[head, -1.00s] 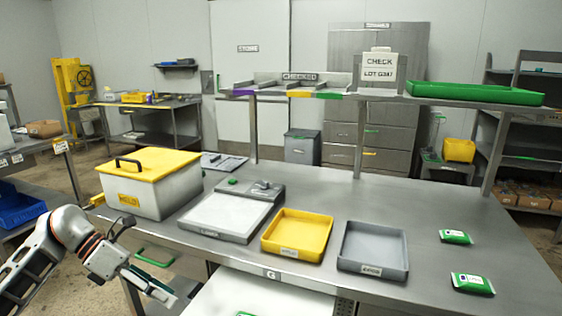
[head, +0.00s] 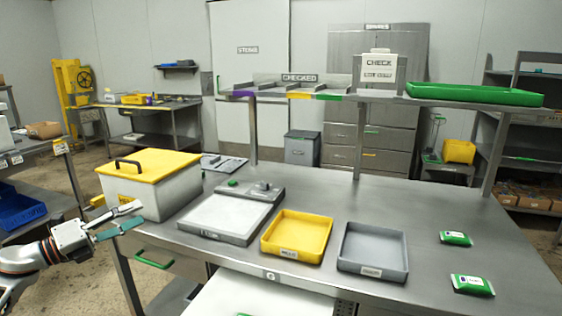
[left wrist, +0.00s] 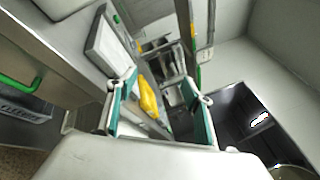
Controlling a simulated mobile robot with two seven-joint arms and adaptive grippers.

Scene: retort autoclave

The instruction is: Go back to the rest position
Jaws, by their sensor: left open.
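My left gripper (head: 128,219) is at the left front of the steel table (head: 430,215), in front of the white box with a yellow lid (head: 160,190). Its fingers point right and are apart, with nothing between them. In the left wrist view the two teal-padded fingers (left wrist: 160,105) are spread, and the yellow tray shows beyond the gap. From the head view I cannot tell whether the gripper touches the box. My right gripper is not in view.
The table holds a white-topped scale (head: 222,216), a yellow tray (head: 297,236), a grey tray (head: 373,252) and two green packets (head: 472,285). A raised shelf (head: 390,98) carries a green tray (head: 475,94). A drawer with a green handle (head: 153,260) is below the left gripper.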

